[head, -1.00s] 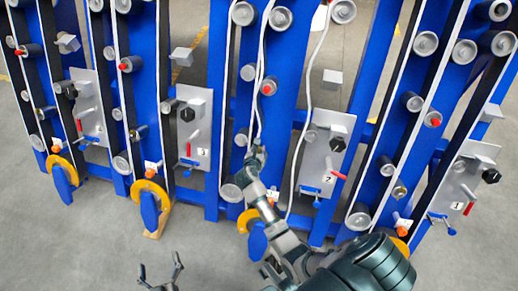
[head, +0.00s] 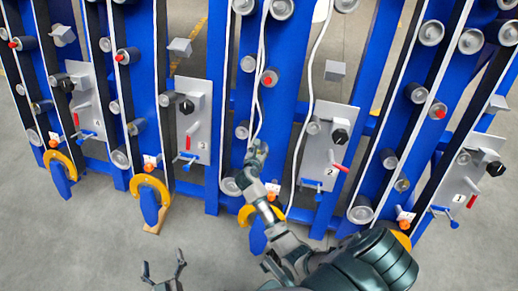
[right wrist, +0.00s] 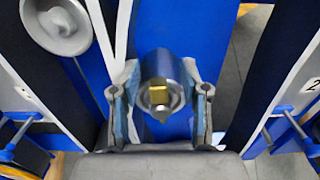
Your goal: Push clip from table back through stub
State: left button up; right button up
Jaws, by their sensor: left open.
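My right gripper (head: 258,150) is at the blue post in the middle of the head view, low beside the white cord. In the right wrist view its two fingers (right wrist: 160,100) stand on either side of a round grey stub (right wrist: 155,65). A small brass-coloured square piece (right wrist: 158,93), perhaps the clip, shows at the stub's front. The fingertips are close to the stub's sides; I cannot tell whether they grip it. My left gripper (head: 164,272) is open and empty over the floor at the bottom of the head view. No table is visible.
Blue posts carry several grey rollers and white cords. Grey panels with black knobs and red handles stand between them, such as panel 2 (head: 325,150) and panel 1 (head: 470,175). Grey floor (head: 70,245) is clear in front.

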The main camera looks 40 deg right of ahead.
jog(key=v, duration=0.7)
jog(key=shift+a, duration=0.25)
jog(key=shift+s, duration=0.1)
dwell(0.4)
